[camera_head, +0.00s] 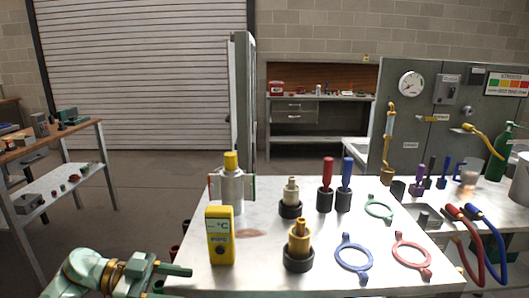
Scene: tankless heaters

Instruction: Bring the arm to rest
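My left arm comes in at the bottom left, and its pale green gripper (178,281) is at the front left edge of the white table (285,277). Its two dark fingers appear apart with nothing between them, though the lower one is close to the picture's bottom edge. The gripper is left of and in front of a yellow thermometer (220,236) standing upright on the table. My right gripper is not in view.
A white bottle with yellow cap (232,185), brass fitting (298,242), pale fitting (290,197), red-handled tool (326,180) and blue-handled tool (346,180) stand on the table. Blue (353,258), red (412,253) and green (379,207) rings lie at right. A shelf cart (62,184) stands left.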

